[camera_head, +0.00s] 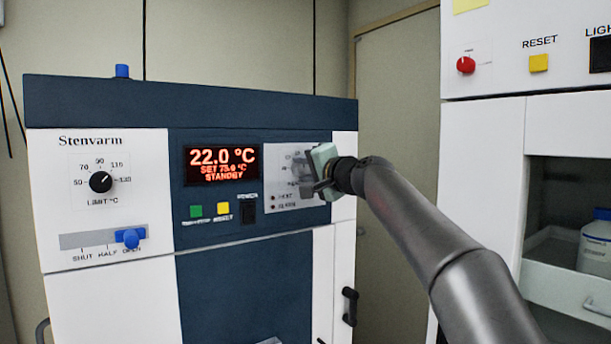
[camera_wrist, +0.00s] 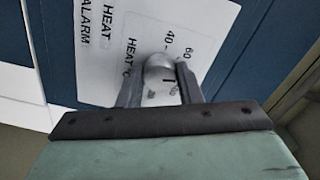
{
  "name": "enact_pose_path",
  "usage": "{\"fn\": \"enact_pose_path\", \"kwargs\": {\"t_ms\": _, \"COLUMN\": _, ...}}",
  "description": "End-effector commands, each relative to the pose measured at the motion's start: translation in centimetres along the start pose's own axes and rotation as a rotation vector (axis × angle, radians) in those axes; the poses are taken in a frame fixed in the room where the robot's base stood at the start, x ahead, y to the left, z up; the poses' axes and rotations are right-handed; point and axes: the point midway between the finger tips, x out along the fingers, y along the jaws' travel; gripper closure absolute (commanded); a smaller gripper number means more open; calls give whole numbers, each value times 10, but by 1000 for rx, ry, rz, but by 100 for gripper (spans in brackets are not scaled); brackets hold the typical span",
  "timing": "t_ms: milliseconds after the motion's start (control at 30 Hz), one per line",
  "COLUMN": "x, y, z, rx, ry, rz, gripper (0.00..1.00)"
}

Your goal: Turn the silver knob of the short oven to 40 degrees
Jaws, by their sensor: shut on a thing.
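The short oven (camera_head: 100,105) is the blue and white Stenvarm unit at left. Its silver knob (camera_wrist: 158,66) shows in the wrist view between the two fingers of my gripper (camera_wrist: 159,80), which is shut on it. In the head view my gripper (camera_head: 312,182) is at the small right-hand panel and hides the knob. The dial marks 40 and 60 show beside the knob in the wrist view; others are hidden. A short dark line shows near the knob's lower edge, but I cannot tell which mark it points to.
The red display (camera_head: 221,163) reads 22.0 °C and STANDBY. A black limit knob (camera_head: 101,181), a blue slider (camera_head: 131,237) and green and yellow buttons sit on the same front. A taller white cabinet (camera_head: 480,150) with a red knob (camera_head: 466,65) stands at right, across a gap.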

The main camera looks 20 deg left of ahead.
Motion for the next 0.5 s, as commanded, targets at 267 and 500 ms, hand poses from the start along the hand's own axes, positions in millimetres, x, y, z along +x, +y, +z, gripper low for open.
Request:
{"fn": "enact_pose_path", "kwargs": {"t_ms": 267, "x": 0, "y": 2, "z": 0, "rx": -262, "ry": -1, "rz": 1, "gripper": 91}}
{"fn": "enact_pose_path", "kwargs": {"t_ms": 500, "x": 0, "y": 2, "z": 0, "rx": -489, "ry": -1, "rz": 0, "gripper": 91}}
